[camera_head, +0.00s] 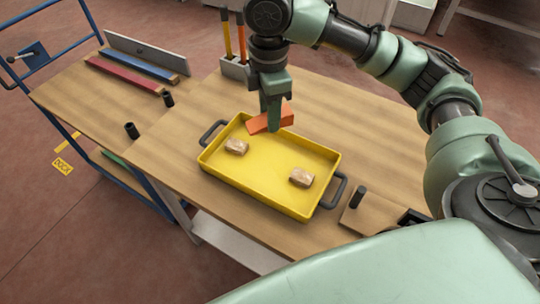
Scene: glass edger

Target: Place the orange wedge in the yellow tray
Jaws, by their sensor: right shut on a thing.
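The orange wedge (286,117) is in the grip of my right gripper (271,118), whose fingers point down and are shut on it. The wedge shows over the far left part of the yellow tray (262,176), near its back rim. I cannot tell whether it touches the tray. The yellow tray lies on the wooden table, with a dark handle at each end. Inside it are two brownish blocks, one at the left (237,146) and one at the right (302,177). My left gripper is not in view.
A grey holder (234,68) with two upright tools stands behind the tray. A blue-framed cart (78,90) at the left carries red and blue bars (125,74). Short black posts stand on the cart's side (131,130) and right of the tray (358,196). The table left of the tray is clear.

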